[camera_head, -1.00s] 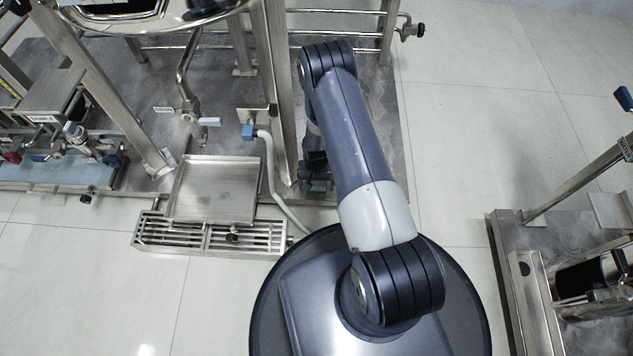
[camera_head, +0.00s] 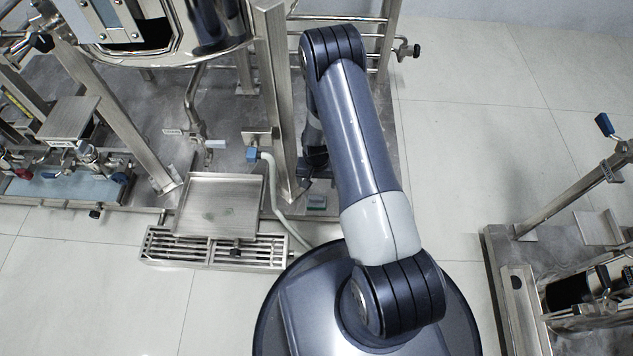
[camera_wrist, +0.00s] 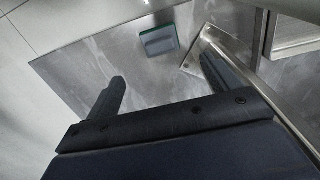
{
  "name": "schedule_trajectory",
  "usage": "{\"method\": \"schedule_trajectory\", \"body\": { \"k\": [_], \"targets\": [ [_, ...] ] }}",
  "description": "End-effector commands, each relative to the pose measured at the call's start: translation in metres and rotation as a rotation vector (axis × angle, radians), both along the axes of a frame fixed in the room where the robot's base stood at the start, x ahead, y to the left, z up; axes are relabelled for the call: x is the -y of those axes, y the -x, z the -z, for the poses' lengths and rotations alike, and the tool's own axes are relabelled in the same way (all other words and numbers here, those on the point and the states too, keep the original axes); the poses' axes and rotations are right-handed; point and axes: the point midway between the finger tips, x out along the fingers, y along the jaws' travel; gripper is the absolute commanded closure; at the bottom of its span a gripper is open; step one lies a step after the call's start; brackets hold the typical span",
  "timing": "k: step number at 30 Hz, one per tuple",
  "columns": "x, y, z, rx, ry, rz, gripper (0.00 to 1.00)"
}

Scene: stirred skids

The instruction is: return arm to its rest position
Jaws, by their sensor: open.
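My gripper (camera_wrist: 160,92) shows in the wrist view with its two dark fingers spread apart and nothing between them. It is above the steel skid plate (camera_wrist: 110,62). A small green-edged block (camera_wrist: 159,41) lies on the plate beyond the fingertips; it also shows in the head view (camera_head: 316,203). The right finger overlaps a steel post foot (camera_wrist: 218,45) in the picture; I cannot tell whether they touch. In the head view my arm reaches up and bends down beside a steel post, and the gripper is mostly hidden there.
A steel skid frame with a post (camera_head: 277,100), a vessel (camera_head: 150,35) and a flat tray (camera_head: 218,205) stands left of my arm. A slatted grate (camera_head: 213,248) lies below the tray. Another skid (camera_head: 505,265) stands at right. Floor between is clear.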

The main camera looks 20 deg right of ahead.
Motion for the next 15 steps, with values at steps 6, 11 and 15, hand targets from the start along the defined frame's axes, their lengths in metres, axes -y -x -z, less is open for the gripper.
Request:
{"method": "schedule_trajectory", "body": {
  "k": [6,11,15],
  "targets": [
    [0.000,0.000,0.004,-0.001,0.000,0.000,0.15],
    [0.000,0.001,0.023,-0.002,0.000,0.000,0.15],
    [0.000,0.001,0.051,-0.002,0.000,0.000,0.15]
  ]
}}
